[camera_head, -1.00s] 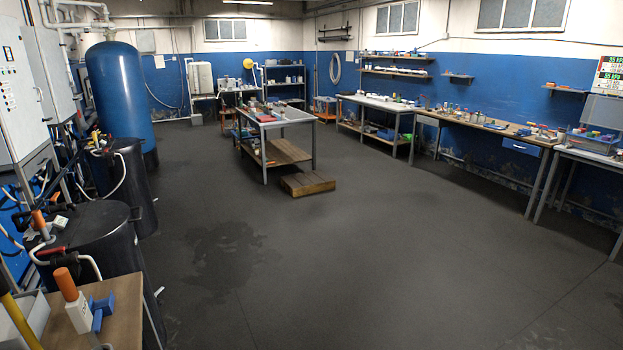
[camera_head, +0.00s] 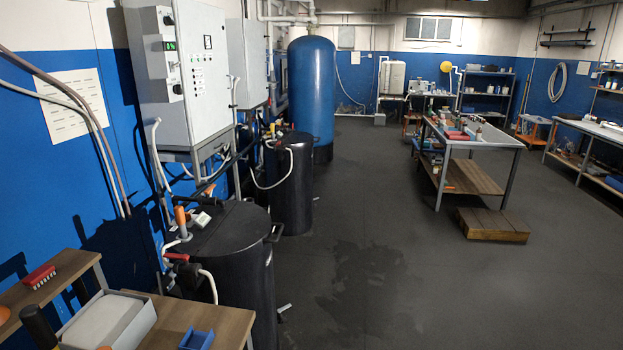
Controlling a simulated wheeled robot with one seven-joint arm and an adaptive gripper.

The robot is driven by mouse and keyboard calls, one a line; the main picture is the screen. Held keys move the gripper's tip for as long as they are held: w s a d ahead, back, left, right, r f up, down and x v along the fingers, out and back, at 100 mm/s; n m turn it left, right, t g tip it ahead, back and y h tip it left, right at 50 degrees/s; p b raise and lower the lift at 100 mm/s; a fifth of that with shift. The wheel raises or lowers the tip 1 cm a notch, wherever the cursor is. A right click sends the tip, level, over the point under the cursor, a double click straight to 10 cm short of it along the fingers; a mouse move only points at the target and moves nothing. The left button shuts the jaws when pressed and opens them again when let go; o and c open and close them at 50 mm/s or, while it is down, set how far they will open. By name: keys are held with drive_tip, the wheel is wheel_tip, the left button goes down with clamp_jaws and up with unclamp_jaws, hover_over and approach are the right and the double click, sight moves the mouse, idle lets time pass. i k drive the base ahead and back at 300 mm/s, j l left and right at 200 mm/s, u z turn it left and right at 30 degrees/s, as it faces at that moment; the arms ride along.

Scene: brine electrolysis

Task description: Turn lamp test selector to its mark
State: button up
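A white control cabinet (camera_head: 205,85) hangs on the blue wall at the left. A narrower grey panel (camera_head: 168,55) on its near side carries a lit green display and small round knobs. The cabinet's front has several small buttons or lamps and a dark square meter. The lamp test selector is too small to tell among these controls, and so is its mark. My gripper does not show in the view.
Black tanks (camera_head: 225,265) stand below the cabinet with pipes and hoses around them. A wooden bench (camera_head: 215,322) with a grey box and a blue holder (camera_head: 196,339) is at the near left. A blue tank (camera_head: 311,90) stands behind.

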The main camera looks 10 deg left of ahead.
sight(169, 21)
drive_tip(key=i+u, duration=0.25)
drive_tip(key=i, duration=0.2)
drive_tip(key=i+u, duration=0.3)
drive_tip(key=i, duration=0.15)
drive_tip(key=i+l+u, duration=0.25)
drive_tip(key=i, duration=0.2)
drive_tip(key=i+j+u, duration=0.2)
drive_tip(key=i+u, duration=0.15)
drive_tip(key=i+j+u, duration=0.1)
drive_tip(key=i+u, duration=0.25)
drive_tip(key=i+l, duration=0.15)
drive_tip(key=l, duration=0.4)
drive_tip(key=i+l+u, duration=0.15)
drive_tip(key=l, duration=0.35)
drive_tip(key=i+l, duration=0.1)
drive_tip(key=l, duration=0.45)
drive_tip(key=i+l+u, duration=0.1)
drive_tip(key=l, duration=0.45)
